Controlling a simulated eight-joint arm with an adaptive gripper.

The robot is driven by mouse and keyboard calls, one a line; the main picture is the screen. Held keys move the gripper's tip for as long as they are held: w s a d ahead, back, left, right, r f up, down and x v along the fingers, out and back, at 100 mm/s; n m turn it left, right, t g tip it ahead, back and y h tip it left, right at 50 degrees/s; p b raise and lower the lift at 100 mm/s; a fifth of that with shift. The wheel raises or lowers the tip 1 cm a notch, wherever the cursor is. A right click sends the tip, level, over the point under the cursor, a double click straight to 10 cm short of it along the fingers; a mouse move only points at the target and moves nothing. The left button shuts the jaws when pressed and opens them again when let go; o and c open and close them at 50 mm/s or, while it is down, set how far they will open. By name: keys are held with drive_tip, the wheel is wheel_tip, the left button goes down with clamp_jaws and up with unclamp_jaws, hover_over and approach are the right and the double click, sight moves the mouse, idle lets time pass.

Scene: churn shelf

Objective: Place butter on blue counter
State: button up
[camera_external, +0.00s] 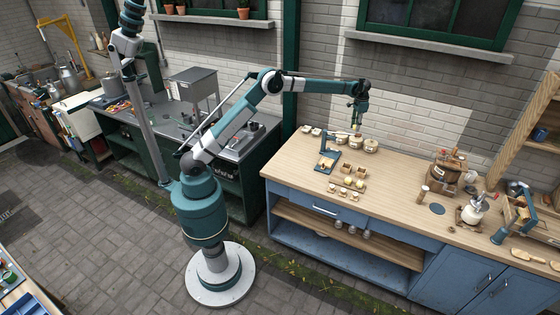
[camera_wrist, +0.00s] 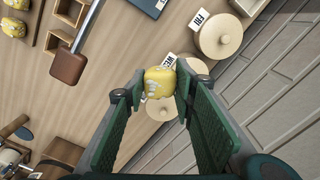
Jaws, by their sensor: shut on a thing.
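My gripper (camera_external: 355,125) hangs above the back of the blue counter's wooden top (camera_external: 410,170). In the wrist view, my gripper (camera_wrist: 158,85) is shut on a yellow lump of butter (camera_wrist: 160,82) with a pale mark on its face. The butter sits between the fingertips, above round wooden lids. In the outside view it shows only as a tiny yellow spot under the fingers. The wooden counter top (camera_wrist: 105,95) lies below it in the wrist view.
Round lidded crocks (camera_external: 371,146) stand along the counter's back; one wooden lid (camera_wrist: 217,37) is beside a "FRI" label. Small boxes and yellow lumps (camera_external: 348,181) lie near a blue stand (camera_external: 327,160). Bare wood lies right of them. A wooden churn (camera_external: 444,175) stands farther right.

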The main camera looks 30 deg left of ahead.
drive_tip(key=s+d+f+m, duration=0.15)
drive_tip(key=s+d, duration=0.25)
drive_tip(key=d, duration=0.6)
drive_tip(key=s+d+m, duration=0.2)
drive_tip(key=s+d, duration=0.1)
drive_tip(key=d, duration=0.6)
drive_tip(key=m+p, duration=0.1)
drive_tip(key=m, duration=0.2)
hover_over(392, 180)
drive_tip(key=f, duration=0.2)
drive_tip(key=shift+w+f, duration=0.2)
drive_tip(key=shift+f, duration=2.2)
drive_tip(key=shift+f, duration=0.1)
drive_tip(key=shift+f, duration=3)
drive_tip(key=shift+f, duration=1.9)
drive_tip(key=shift+f, duration=0.15)
